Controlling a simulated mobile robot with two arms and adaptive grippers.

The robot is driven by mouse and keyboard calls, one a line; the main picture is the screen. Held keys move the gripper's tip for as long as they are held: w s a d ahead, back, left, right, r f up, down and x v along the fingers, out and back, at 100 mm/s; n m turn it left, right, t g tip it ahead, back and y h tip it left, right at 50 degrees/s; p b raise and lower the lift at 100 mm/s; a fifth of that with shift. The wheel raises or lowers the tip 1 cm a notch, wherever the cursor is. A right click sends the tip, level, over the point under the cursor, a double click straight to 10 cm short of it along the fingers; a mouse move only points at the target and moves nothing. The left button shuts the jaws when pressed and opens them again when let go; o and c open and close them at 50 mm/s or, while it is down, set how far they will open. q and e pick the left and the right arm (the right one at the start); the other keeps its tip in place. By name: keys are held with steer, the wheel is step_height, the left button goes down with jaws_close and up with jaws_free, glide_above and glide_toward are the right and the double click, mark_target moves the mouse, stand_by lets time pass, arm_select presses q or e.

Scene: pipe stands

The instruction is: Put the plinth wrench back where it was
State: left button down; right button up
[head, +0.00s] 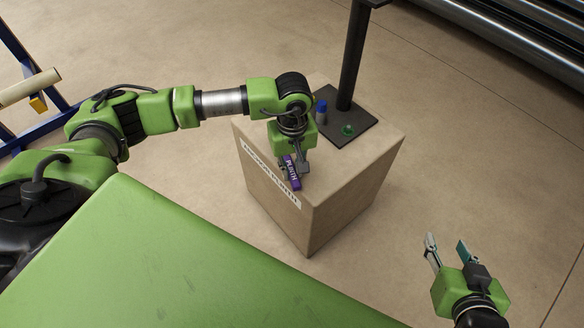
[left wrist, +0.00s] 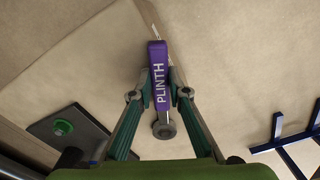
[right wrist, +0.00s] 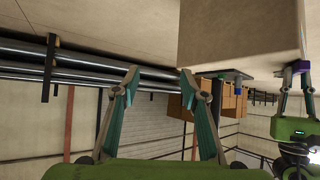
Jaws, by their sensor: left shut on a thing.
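The purple plinth wrench (head: 292,172), lettered PLINTH, is at the top of the box-like plinth (head: 345,165), near its labelled front edge. In the left wrist view the wrench (left wrist: 158,75) lies between my left gripper's fingers (left wrist: 160,92), with its round grey end (left wrist: 164,130) toward the palm. My left gripper (head: 295,170) is shut on the wrench. Whether the wrench touches the plinth top cannot be told. My right gripper (head: 449,250) is open and empty, off to the right of the plinth above the floor. It also shows in the right wrist view (right wrist: 158,78).
A dark post (head: 353,55) on a black base plate (head: 362,126) stands on the plinth's far part. A blue-capped item (head: 321,111) and a green knob (head: 348,130) are by it. Pipes (head: 520,40) lie at the top right. A blue frame (head: 40,85) stands at left.

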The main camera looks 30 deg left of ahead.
arm_select(q)
steer(key=shift+f, duration=0.15)
arm_select(e)
steer(key=shift+w+a+r+t, duration=0.15)
steer(key=shift+w+r+t, duration=0.15)
steer(key=shift+w+r, duration=0.1)
steer(key=shift+w+a+r, duration=0.1)
steer(key=shift+w+r, duration=0.05)
steer(key=shift+r, duration=0.05)
stand_by(0.4)
arm_select(q)
steer(key=c, duration=2.3)
jaws_free()
arm_select(e)
steer(key=shift+w+r, duration=0.1)
arm_select(q)
steer(key=o, duration=0.6)
